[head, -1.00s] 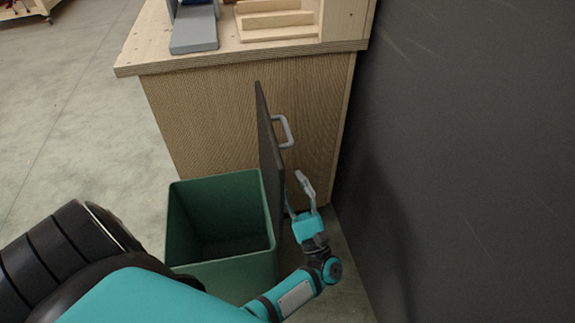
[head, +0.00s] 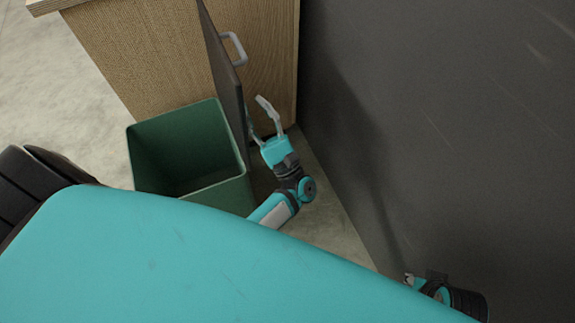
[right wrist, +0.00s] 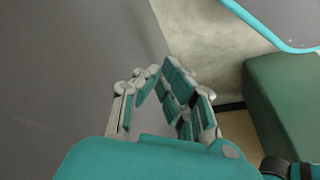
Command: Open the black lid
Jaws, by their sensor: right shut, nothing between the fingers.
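The black lid (head: 225,80) stands upright on edge at the right side of the green bin (head: 190,186), whose inside is uncovered and looks empty. A grey handle (head: 238,48) is on the lid's right face. My left gripper (head: 257,106) is just right of the lid, below the handle, fingers apart. One finger is partly hidden near the lid, so I cannot tell whether it touches. My right gripper (head: 412,280) is at the lower right by the dark wall, far from the lid. It also shows in the right wrist view (right wrist: 160,72), shut and empty.
A wooden cabinet (head: 135,50) stands behind the bin. A dark wall (head: 430,130) fills the right side, close to both grippers. A narrow strip of floor (head: 325,210) lies between bin and wall. Open floor (head: 55,110) is at the left.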

